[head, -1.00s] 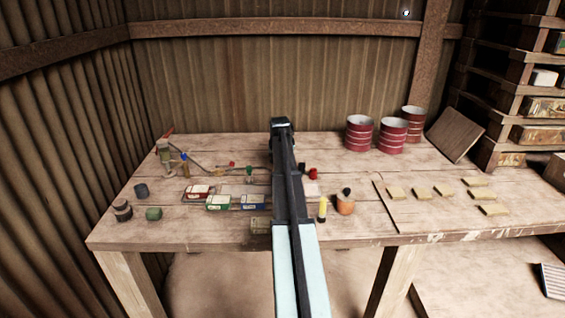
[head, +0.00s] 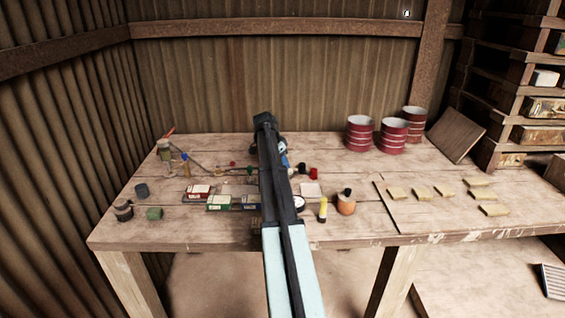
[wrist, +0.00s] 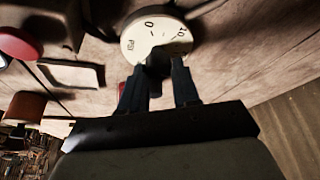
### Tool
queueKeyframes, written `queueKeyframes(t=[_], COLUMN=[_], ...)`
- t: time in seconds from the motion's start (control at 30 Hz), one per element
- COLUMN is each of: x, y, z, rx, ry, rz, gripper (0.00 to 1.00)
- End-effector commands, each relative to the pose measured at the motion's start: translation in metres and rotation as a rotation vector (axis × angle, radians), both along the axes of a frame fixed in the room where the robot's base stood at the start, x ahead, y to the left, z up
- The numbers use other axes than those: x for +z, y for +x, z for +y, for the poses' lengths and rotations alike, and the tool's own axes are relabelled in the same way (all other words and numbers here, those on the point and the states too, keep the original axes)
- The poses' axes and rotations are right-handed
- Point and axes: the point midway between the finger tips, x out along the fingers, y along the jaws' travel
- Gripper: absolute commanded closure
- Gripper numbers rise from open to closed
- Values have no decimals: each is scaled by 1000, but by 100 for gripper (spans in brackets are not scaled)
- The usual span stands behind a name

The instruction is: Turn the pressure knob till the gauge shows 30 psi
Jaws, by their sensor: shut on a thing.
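In the wrist view, my gripper (wrist: 159,74) has its two dark fingers on either side of a dark knob (wrist: 157,60), shut on it. The knob stands in front of the lower edge of a round white gauge (wrist: 141,38). The gauge face shows the marks 0 and 10 and the letters PSI, turned sideways. The knob and gripper hide its lower part, and I cannot read the needle surely. In the head view, my arm covers the gripper and knob. A white round face with a dark rim (head: 299,203), perhaps the gauge, shows just right of my arm.
On the bench (head: 222,238), small boxes (head: 219,203) lie left of my arm. A yellow tube (head: 323,210) and an orange bottle (head: 346,204) stand close on the right. Red cans (head: 393,136) stand at the back right, and several tiles (head: 443,191) lie further right.

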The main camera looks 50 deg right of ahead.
Motion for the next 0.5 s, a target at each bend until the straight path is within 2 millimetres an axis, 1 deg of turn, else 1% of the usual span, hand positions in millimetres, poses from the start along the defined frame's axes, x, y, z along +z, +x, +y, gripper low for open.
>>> queueKeyframes(t=[0.03,0.5], x=[0,0], y=[2,3], z=[-1,-2], rx=[-43,-467], ry=[0,1], rz=[1,0], gripper=[100,100])
